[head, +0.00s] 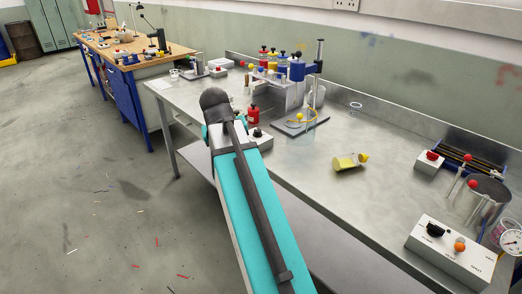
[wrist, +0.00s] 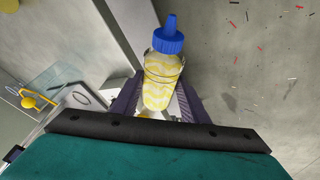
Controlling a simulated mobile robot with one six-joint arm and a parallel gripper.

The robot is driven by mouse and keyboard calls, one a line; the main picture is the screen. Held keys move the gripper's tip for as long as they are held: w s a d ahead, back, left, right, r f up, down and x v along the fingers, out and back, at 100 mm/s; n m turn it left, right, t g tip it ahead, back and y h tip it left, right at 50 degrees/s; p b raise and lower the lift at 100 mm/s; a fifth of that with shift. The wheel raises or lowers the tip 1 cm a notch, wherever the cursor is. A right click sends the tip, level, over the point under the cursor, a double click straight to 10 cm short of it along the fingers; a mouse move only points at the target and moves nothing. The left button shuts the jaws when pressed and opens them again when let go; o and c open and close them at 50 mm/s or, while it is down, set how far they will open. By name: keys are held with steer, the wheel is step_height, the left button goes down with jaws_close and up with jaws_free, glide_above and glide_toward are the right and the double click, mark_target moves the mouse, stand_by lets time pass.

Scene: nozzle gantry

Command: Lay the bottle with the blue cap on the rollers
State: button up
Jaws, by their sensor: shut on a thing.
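The bottle with the blue cap (wrist: 162,75) has a pale yellow body with a wavy pattern. It sits between the two fingers of my gripper (wrist: 155,100) in the wrist view, which is shut on it. The floor and a bench edge show behind it. In the head view my arm hides the gripper and this bottle. The rollers (head: 466,150) appear to be the dark bars in a blue frame at the bench's right back, far from my arm.
A yellow bottle (head: 346,162) lies on the steel bench (head: 335,199). A nozzle stand (head: 300,95) with several coloured bottles is behind my arm. A red-knobbed box (head: 429,162), a metal pot (head: 484,200) and a control box (head: 450,252) crowd the right end.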

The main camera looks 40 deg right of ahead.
steer(key=w+a+n, duration=0.2)
steer(key=w+a, duration=0.2)
steer(key=a, duration=0.5)
steer(key=w+a+f+n+t+y, duration=0.1)
steer(key=w+a, duration=0.3)
steer(key=a, duration=0.5)
steer(key=shift+f+n+t, duration=0.2)
steer(key=shift+n+t, duration=0.1)
steer(key=shift+n, duration=0.5)
steer(key=shift+w, duration=0.1)
